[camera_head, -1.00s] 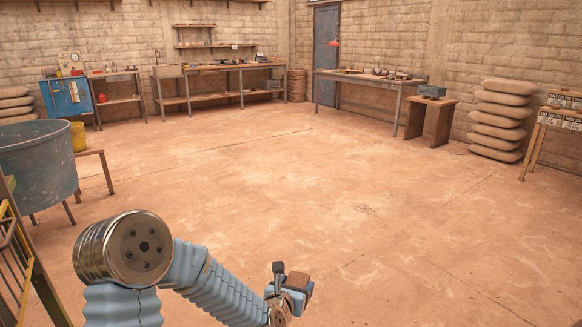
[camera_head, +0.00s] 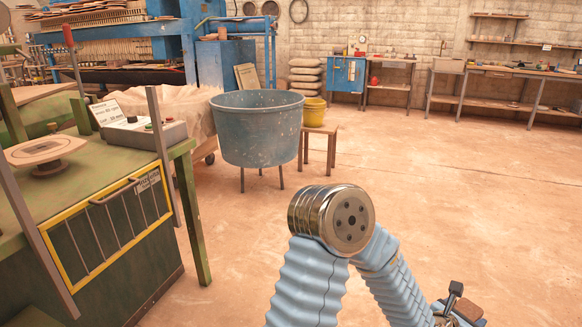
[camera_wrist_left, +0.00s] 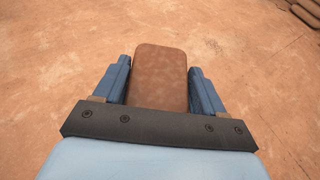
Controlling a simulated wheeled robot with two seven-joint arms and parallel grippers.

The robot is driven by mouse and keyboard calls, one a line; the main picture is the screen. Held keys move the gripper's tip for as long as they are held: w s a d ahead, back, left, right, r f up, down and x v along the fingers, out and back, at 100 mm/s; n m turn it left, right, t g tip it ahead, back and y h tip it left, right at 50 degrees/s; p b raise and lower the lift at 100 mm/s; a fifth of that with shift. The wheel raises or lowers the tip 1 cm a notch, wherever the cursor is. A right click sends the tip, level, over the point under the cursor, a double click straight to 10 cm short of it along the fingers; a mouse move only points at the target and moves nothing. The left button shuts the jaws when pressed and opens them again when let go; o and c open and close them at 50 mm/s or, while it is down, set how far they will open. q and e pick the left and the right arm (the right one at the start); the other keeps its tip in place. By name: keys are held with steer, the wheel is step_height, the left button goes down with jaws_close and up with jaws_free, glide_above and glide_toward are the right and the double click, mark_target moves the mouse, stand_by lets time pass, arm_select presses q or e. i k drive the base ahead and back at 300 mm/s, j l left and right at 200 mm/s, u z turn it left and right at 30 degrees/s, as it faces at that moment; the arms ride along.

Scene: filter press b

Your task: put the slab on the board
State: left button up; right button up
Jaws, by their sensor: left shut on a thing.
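The slab is a brown block with rounded corners; in the left wrist view the slab (camera_wrist_left: 160,75) sits between the two blue fingers of my left gripper (camera_wrist_left: 160,92). In the head view my left gripper (camera_head: 462,304) is low at the right, shut on the slab (camera_head: 469,310) and holding it above the bare floor. A pale, flat plate with cut corners (camera_head: 45,149) rests on a short stand on the green bench at the left; I cannot tell whether it is the board. My right gripper is not in view.
The green bench (camera_head: 105,170) with a yellow-framed guard (camera_head: 110,225) and a control box (camera_head: 145,131) fills the left. A blue tub (camera_head: 257,135) and a stool with a yellow bucket (camera_head: 314,112) stand beyond. The floor (camera_head: 450,190) at the right is open.

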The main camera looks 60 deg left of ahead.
mark_target(42, 147)
steer(key=u, duration=2.45)
